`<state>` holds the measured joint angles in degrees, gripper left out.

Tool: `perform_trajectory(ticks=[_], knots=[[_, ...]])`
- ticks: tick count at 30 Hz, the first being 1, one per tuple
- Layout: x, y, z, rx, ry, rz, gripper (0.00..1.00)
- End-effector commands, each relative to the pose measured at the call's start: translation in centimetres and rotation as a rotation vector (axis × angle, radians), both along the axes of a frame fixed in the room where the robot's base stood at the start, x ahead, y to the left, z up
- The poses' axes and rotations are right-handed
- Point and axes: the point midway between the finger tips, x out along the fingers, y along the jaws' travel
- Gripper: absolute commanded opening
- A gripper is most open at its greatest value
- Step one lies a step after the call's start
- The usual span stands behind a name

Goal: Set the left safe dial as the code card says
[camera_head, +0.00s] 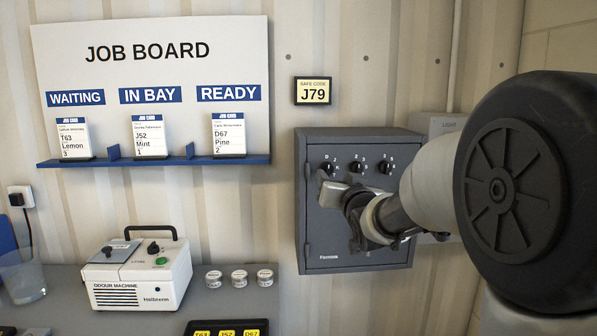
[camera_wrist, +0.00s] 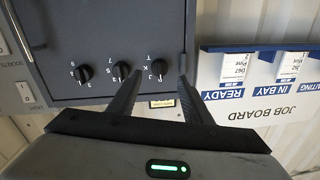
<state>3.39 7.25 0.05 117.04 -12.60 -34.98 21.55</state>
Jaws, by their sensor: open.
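The code card (camera_head: 313,91) on the wall above the safe reads "SAFE CODE J79". The grey safe (camera_head: 318,235) has a row of three black dials. The left dial (camera_head: 326,169) has small letters around it; its exact setting is too small to read surely. In the upside-down wrist view, the left dial (camera_wrist: 158,68) is the rightmost one. My gripper (camera_head: 337,190) is open and empty in front of the safe, just below the left dial in the head view. In the wrist view my gripper's fingers (camera_wrist: 159,78) lie either side of that dial; contact cannot be told.
The middle dial (camera_head: 356,167) and right dial (camera_head: 385,167) sit close by. The job board (camera_head: 150,70) hangs left of the safe, its blue ledge holding cards. Below, an odour machine (camera_head: 138,275) and several small tins stand on the grey bench. A light switch box is behind my arm.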

Motion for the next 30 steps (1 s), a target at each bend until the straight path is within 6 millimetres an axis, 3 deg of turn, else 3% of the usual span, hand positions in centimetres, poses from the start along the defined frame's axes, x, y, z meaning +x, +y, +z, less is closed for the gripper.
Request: perform_trajectory(ticks=[3,9,21,28,30], knots=[[2.4,0.2,0.0,0.0,0.001,0.001,0.45],[4.8,0.3,0.0,0.0,0.002,-0.001,0.45],[5.5,0.4,0.0,0.0,0.001,-0.001,0.45],[5.5,0.4,0.0,0.0,0.001,-0.001,0.06],[5.5,0.4,0.0,0.0,0.001,0.0,0.04]])
